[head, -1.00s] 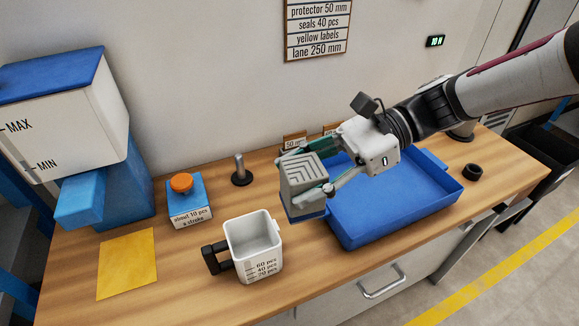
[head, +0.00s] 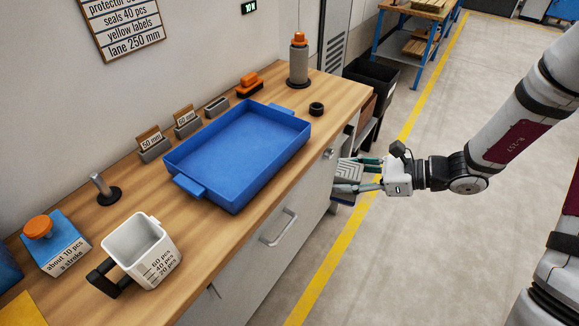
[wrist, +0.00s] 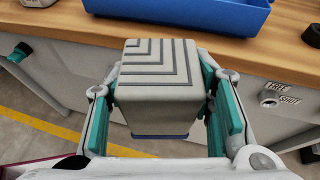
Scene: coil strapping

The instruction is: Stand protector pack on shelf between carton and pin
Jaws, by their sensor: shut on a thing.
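My gripper (head: 356,174) is shut on the protector pack (head: 348,171), a grey block with a ridged L-shaped pattern on top. In the wrist view the pack (wrist: 160,80) sits between the green-lined fingers, with a blue band at its bottom. A brown box-like thing (head: 367,110), perhaps the carton, shows partly under the bench end. The shelf there is mostly hidden by the bench and pack. I cannot make out the pin.
The blue tray (head: 240,150) lies on the wooden bench (head: 205,225). A knob with a FREE/SHUT label (wrist: 280,90) is on the bench front. A black bin (head: 372,75) stands beyond the bench end. The floor (head: 420,260) to the right is clear.

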